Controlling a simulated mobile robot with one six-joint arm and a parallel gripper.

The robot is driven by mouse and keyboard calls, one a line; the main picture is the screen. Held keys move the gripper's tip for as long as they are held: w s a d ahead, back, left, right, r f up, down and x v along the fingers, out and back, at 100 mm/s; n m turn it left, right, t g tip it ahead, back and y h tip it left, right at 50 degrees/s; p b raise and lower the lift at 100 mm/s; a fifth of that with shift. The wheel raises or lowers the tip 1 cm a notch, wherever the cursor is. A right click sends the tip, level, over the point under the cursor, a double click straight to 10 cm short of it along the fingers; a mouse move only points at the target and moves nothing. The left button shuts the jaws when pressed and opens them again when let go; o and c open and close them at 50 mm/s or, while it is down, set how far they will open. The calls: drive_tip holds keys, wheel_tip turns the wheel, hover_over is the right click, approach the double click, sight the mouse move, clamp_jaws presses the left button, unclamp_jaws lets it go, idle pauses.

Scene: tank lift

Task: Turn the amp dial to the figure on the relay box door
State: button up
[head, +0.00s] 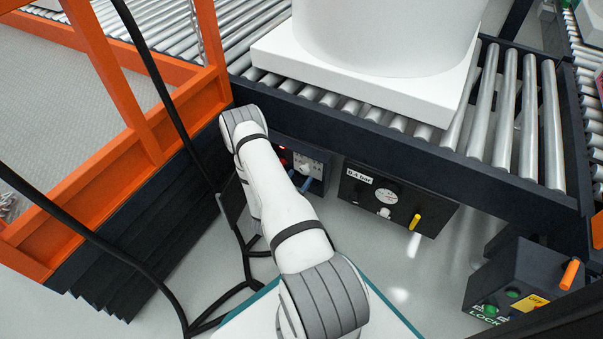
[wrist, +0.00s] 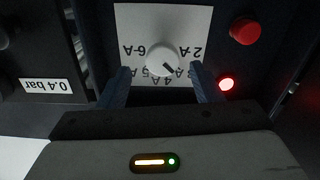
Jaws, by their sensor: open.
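The amp dial (wrist: 161,60) is a white round knob on a white plate in the wrist view, with amp figures around it, upside down. Its dark pointer mark slants to the lower right, towards the lower figures; I cannot tell exactly which one. My gripper (wrist: 160,69) is open, one blue finger on each side of the knob, with gaps between fingers and knob. The fingers hide parts of the plate. In the head view my arm hides most of the dial's box (head: 318,165). I cannot make out a relay box door or its figure.
Beside the dial are a red button (wrist: 245,30) and a lit red lamp (wrist: 227,84). A dark box with a 0.4 bar label (head: 360,175), gauge and yellow lever stands right. The roller conveyor (head: 505,100) runs above. Black cables (head: 240,235) hang left, by an orange frame (head: 130,90).

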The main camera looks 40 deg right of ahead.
drive_tip(key=p+v, duration=0.1)
drive_tip(key=v, duration=0.3)
drive_tip(key=shift+s+a, duration=0.2)
drive_tip(key=shift+a, duration=0.15)
